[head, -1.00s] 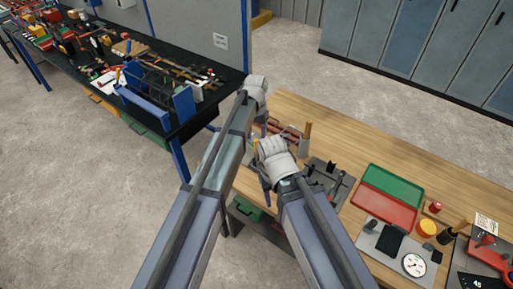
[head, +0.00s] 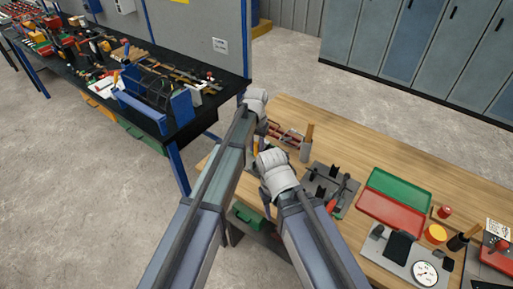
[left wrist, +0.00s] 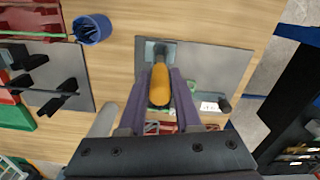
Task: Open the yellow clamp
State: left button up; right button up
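The yellow clamp's handle (left wrist: 160,88) stands over a grey plate (left wrist: 215,65) in the left wrist view, with its metal base (left wrist: 158,48) at the plate's upper left. My left gripper (left wrist: 162,74) has its two purple fingers on either side of the handle. The handle nearly fills the space between them, with narrow gaps seeming to show. Firm contact cannot be seen. In the head view, my left gripper (head: 262,142) reaches the table's left part, and its wrist hides the clamp. My right gripper (head: 266,198) is at the table's near left edge, its fingertips mostly hidden.
The wooden table (head: 370,140) also holds a tool plate (head: 318,180), a green tray (head: 400,190), a red tray (head: 385,212) and a gauge (head: 425,273). A blue cup (left wrist: 92,29) is near the plate. A cluttered black workbench (head: 180,128) stands at left.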

pick_arm(q)
grip_shut()
dwell(1.0)
